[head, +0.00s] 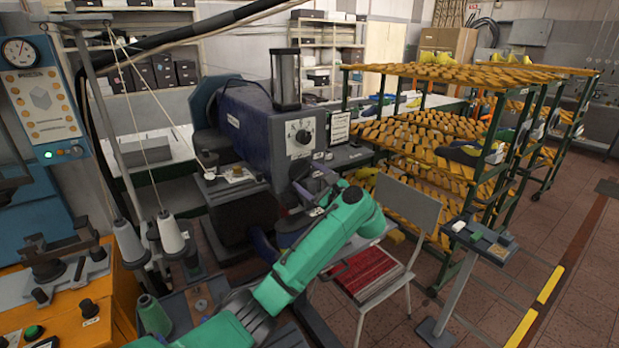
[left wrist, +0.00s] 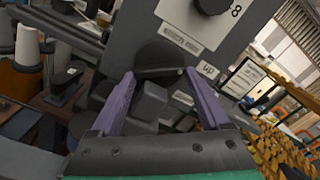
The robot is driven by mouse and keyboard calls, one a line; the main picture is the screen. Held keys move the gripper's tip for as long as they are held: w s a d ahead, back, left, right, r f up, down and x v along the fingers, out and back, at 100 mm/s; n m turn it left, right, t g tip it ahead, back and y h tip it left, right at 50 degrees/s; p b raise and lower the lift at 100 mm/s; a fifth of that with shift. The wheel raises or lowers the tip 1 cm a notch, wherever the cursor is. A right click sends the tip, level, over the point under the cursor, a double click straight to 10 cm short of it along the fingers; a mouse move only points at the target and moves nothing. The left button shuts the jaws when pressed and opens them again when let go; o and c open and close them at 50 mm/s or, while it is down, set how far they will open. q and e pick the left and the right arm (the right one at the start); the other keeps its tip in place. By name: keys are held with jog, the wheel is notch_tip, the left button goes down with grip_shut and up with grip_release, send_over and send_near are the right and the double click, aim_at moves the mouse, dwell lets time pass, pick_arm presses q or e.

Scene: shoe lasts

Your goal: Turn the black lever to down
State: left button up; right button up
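The grey machine (head: 297,140) with a round black knob (head: 303,136) on its front panel stands in the middle of the head view. In the left wrist view, a dark rounded piece that looks like the black lever (left wrist: 160,58) sits below the knob (left wrist: 211,3), beside a label reading "up" (left wrist: 208,70). My left gripper (head: 312,183) is at the machine's front, just below the panel. In the left wrist view its two purple fingers (left wrist: 159,74) are spread apart, with the dark piece between and beyond them. I cannot tell whether they touch it. My right gripper is not in view.
A chair (head: 408,212) with a red seat stands right of my left arm. Thread cones (head: 170,233) stand at the left.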

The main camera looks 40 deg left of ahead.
pick_arm(q)
jog(key=shift+c, duration=0.9)
jog(key=shift+f+b, duration=0.15)
jog(key=shift+b, duration=0.2)
jog(key=m+b, duration=0.1)
jog(key=b, duration=0.3)
jog(key=m+b, duration=0.2)
jog(key=b, duration=0.1)
jog(key=shift+f+b, duration=0.35)
jog(key=shift+r+m, duration=0.2)
jog(key=shift+m, duration=0.3)
jog(key=shift+s+r+m, duration=0.1)
jog(key=shift+r+m, duration=0.1)
jog(key=shift+m, duration=0.8)
jog(key=m, duration=0.2)
jog(key=shift+r+m+p, duration=0.1)
jog(key=shift+m+p, duration=0.2)
jog(key=shift+p, duration=0.1)
jog(key=m+p, duration=0.2)
jog(key=m, duration=0.3)
jog(key=shift+s+r+p, duration=0.1)
jog(key=shift+s+p, duration=0.05)
jog(key=shift+p, duration=0.2)
jog(key=shift+m, duration=0.3)
